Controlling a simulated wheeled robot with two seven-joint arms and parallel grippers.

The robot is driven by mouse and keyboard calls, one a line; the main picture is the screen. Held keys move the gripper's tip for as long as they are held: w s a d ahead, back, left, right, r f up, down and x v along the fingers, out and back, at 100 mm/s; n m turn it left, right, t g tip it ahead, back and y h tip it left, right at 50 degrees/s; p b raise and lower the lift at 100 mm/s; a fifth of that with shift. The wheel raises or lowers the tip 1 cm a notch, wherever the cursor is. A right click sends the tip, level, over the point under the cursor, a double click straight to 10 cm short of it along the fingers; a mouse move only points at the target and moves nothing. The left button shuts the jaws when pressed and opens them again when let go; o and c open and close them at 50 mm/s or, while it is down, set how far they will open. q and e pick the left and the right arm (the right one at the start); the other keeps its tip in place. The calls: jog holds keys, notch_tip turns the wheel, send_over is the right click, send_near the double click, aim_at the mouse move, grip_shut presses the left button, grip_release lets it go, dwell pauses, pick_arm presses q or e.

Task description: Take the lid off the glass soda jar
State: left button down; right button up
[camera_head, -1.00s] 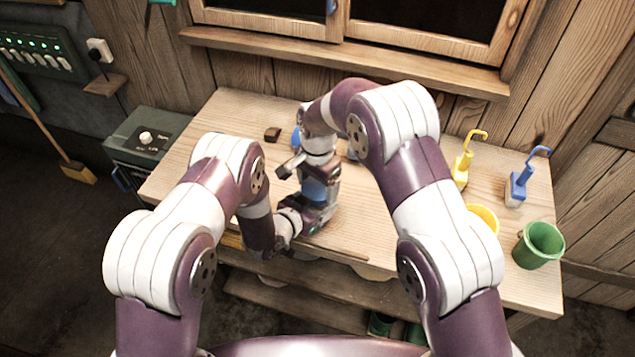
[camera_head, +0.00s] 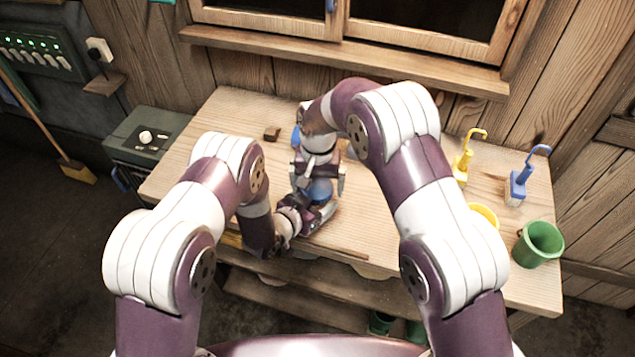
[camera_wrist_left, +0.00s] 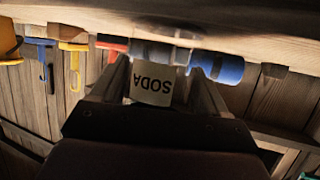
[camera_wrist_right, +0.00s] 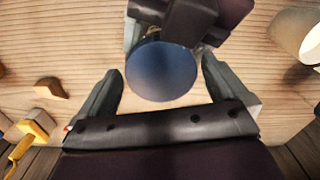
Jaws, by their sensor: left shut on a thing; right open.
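The soda jar stands on the table, largely hidden by my arms in the head view. Its blue lid (camera_head: 320,190) shows there and from above as a round blue disc in the right wrist view (camera_wrist_right: 162,72). My left gripper (camera_head: 318,212) is shut on the jar body low down; the white SODA label (camera_wrist_left: 153,84) shows upside down between its fingers in the left wrist view. My right gripper (camera_wrist_right: 160,88) is open over the jar, one finger on each side of the lid, with gaps visible between fingers and lid.
On the table's right stand a yellow hooked tool (camera_head: 462,170), a blue hooked tool (camera_head: 520,185), a yellow cup (camera_head: 484,214) and a green cup (camera_head: 540,244). A small brown block (camera_head: 272,134) lies behind left. A blue cylinder (camera_wrist_left: 222,67) lies beyond the jar.

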notch_tip(320, 180, up, 4)
jog(key=shift+r, duration=0.15)
jog(key=shift+w+r, duration=0.15)
jog(key=shift+r, duration=0.15)
jog(key=m, duration=0.1)
jog(key=r+m, duration=0.2)
jog(key=shift+w+a+r+m, duration=0.15)
jog(key=shift+w+r+m, duration=0.1)
jog(key=shift+m, duration=0.05)
jog(key=shift+s+r+m, duration=0.15)
jog(key=shift+r+m, duration=0.1)
jog(key=shift+m, duration=0.55)
jog(key=shift+s+f+m, duration=0.1)
jog(key=shift+s+m, duration=0.1)
jog(key=shift+m, duration=0.4)
jog(key=shift+f, duration=0.3)
notch_tip(320, 180, down, 7)
jog(key=shift+f, duration=0.1)
jog(key=shift+c, duration=0.3)
